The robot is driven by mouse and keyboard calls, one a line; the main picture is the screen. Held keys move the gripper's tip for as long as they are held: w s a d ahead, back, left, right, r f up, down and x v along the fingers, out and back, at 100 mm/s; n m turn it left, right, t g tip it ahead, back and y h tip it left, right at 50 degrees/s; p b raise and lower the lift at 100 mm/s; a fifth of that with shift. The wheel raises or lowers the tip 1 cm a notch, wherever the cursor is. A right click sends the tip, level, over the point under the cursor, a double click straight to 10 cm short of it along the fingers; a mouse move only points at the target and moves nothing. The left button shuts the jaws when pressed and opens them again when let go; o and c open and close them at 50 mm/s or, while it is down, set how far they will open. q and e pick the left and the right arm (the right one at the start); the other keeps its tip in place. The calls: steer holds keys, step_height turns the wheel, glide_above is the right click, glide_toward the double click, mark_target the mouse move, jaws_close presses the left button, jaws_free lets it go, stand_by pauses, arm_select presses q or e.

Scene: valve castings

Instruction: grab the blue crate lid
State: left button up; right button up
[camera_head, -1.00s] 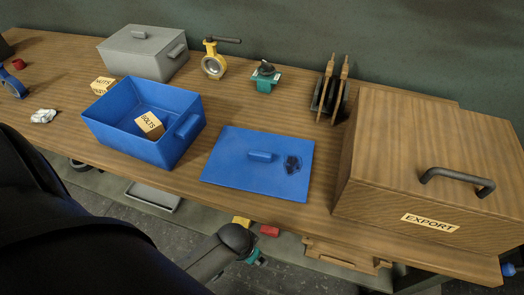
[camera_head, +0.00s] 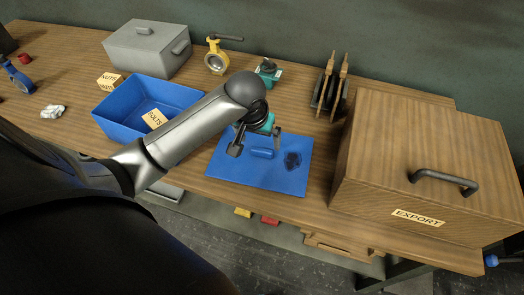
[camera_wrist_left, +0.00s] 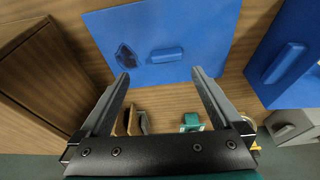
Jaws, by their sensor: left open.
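The blue crate lid (camera_head: 258,178) lies flat on the wooden table, between the blue crate and the wooden box. It has a raised blue handle (camera_head: 262,153) in its middle and a dark patch (camera_head: 292,160) beside the handle. My left gripper (camera_head: 257,151) is open above the lid, over the handle area, and touches nothing that I can see. In the left wrist view the open fingers (camera_wrist_left: 158,78) point toward the lid (camera_wrist_left: 205,25), with the handle (camera_wrist_left: 167,55) ahead between them and apart from them. My right gripper is not in view.
The open blue crate (camera_head: 117,128) holds a BOLTS block (camera_head: 153,119). A wooden EXPORT box (camera_head: 425,150) stands right of the lid. Behind are a grey lidded box (camera_head: 140,50), a yellow valve (camera_head: 216,60), a teal valve (camera_head: 267,74) and a rack with wooden boards (camera_head: 332,88).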

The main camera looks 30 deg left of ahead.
arm_select(q)
steer(key=w+a+r, duration=0.1)
steer(key=a+r, duration=0.1)
steer(key=b, duration=0.2)
glide_above(262, 150)
steer(key=s, duration=0.2)
steer(key=shift+n, duration=0.4)
steer(key=f, duration=0.9)
steer(key=shift+w+d+f, duration=0.1)
steer(key=shift+w+f, duration=0.1)
steer(key=shift+f, duration=0.2)
steer(key=shift+b+x, duration=0.55)
steer(key=shift+x, duration=2)
steer(key=shift+s+d, duration=0.1)
steer(key=shift+d, duration=0.05)
steer(key=c, duration=1.2)
steer(key=shift+c, duration=0.5)
steer(key=shift+r, duration=0.15)
